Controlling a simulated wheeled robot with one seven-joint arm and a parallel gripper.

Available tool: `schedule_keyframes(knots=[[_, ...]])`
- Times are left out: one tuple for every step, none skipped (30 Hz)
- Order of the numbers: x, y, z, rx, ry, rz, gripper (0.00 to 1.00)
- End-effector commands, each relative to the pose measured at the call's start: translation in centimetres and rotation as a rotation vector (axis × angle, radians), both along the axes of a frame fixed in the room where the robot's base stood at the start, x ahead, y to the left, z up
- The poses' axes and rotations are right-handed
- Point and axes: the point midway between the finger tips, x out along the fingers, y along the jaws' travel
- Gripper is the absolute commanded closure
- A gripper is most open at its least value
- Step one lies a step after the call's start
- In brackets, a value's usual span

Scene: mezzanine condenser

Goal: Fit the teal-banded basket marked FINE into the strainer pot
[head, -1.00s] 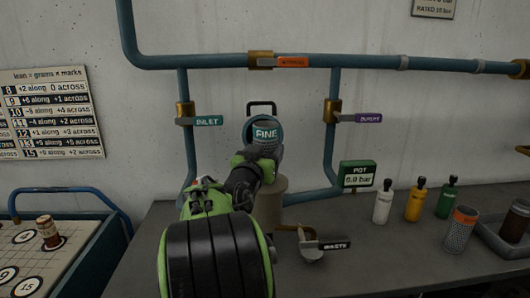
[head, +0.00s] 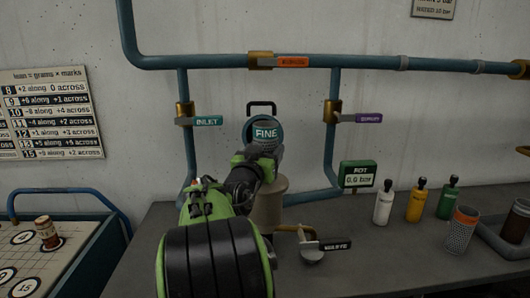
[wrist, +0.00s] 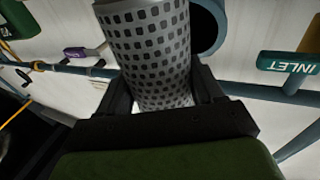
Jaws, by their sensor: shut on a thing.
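The teal-banded basket marked FINE (head: 265,134) is held upright in my gripper (head: 262,160), in front of the raised round blue-rimmed part at the back. In the wrist view the basket's perforated metal wall (wrist: 155,55) fills the space between the jaws (wrist: 160,100). The strainer pot (head: 270,205) is the beige body on the bench below, partly hidden by my arm. A dark blue ring-shaped opening (wrist: 207,22) shows behind the basket in the wrist view. I cannot tell the gap between basket and pot.
An orange-banded basket (head: 462,230) stands right, near a tray (head: 510,235). White (head: 383,205), yellow (head: 415,203) and green (head: 448,198) bottles stand beside it. The WASTE valve (head: 318,247) is in front of the pot. INLET (head: 200,121) and purple-tagged (head: 360,118) valves flank it.

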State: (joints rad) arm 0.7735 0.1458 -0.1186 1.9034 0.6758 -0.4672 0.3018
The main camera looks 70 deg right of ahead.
Motion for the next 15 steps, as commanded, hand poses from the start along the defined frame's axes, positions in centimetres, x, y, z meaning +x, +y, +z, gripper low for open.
schedule_keyframes(knots=[[0.0,0.0,0.05,-0.001,-0.001,0.0,0.73],[0.0,0.01,0.06,-0.001,-0.001,0.0,0.73],[-0.01,0.01,0.07,-0.001,-0.001,0.0,0.73],[-0.01,0.01,0.07,-0.001,-0.001,0.0,0.73],[0.0,0.0,0.05,-0.001,-0.001,0.0,0.73],[0.0,0.0,-0.01,-0.001,0.0,0.0,0.73],[0.0,-0.01,-0.07,-0.001,0.0,0.0,0.73],[0.01,-0.01,-0.16,-0.001,0.0,0.0,0.73],[0.01,-0.01,-0.27,-0.001,0.0,0.0,0.73],[0.02,-0.02,-0.35,-0.001,-0.001,0.0,0.73],[0.02,-0.03,-0.42,-0.001,-0.001,0.0,0.73],[0.02,-0.03,-0.53,-0.001,-0.001,0.0,0.73],[0.02,-0.03,-0.61,0.0,-0.001,0.0,0.73],[0.02,-0.03,-0.69,0.0,-0.001,0.0,0.73],[0.02,-0.03,-0.8,0.0,-0.001,0.0,0.73]])
